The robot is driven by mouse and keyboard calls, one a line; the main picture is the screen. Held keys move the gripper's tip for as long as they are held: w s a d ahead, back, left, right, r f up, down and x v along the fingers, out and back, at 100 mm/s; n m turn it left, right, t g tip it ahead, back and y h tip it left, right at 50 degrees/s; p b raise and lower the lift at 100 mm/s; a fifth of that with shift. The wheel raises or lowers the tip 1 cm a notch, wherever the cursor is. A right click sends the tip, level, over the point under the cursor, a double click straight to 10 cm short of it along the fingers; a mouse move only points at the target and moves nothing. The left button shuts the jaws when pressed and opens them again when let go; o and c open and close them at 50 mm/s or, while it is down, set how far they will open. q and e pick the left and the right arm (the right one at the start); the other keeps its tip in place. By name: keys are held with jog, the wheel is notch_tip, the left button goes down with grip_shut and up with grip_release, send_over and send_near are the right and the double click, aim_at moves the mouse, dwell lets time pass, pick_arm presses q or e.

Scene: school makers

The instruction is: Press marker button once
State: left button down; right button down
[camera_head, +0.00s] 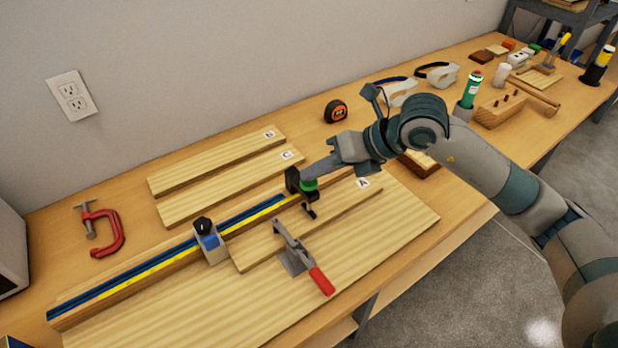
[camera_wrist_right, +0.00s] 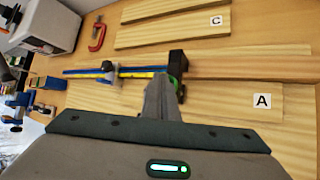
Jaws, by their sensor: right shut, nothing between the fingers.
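A black marker head (camera_head: 292,181) with a green round part (camera_head: 309,185), which looks like the button, stands at the right end of the fence with blue and yellow strips (camera_head: 165,260). It also shows in the right wrist view as a dark block (camera_wrist_right: 176,62) with green partly hidden behind my fingers. My right gripper (camera_head: 306,173) is shut and empty, its tips right at the green part. I cannot tell whether they touch it. Board A (camera_head: 335,207) lies beside the marker head. My left gripper is not in view.
A red-handled toggle clamp (camera_head: 300,258) and a stop block (camera_head: 209,241) stand near the fence. Boards B (camera_head: 215,160) and C (camera_head: 230,185) lie behind it. A red C-clamp (camera_head: 106,235) and tape measure (camera_head: 335,111) lie near the wall.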

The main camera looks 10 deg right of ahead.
jog(key=shift+r, duration=0.15)
jog(key=shift+r+p, duration=0.65)
jog(key=shift+r, duration=0.25)
notch_tip(320, 180, up, 6)
jog(key=p, duration=0.3)
jog(key=shift+p, duration=0.3)
dwell(1.1)
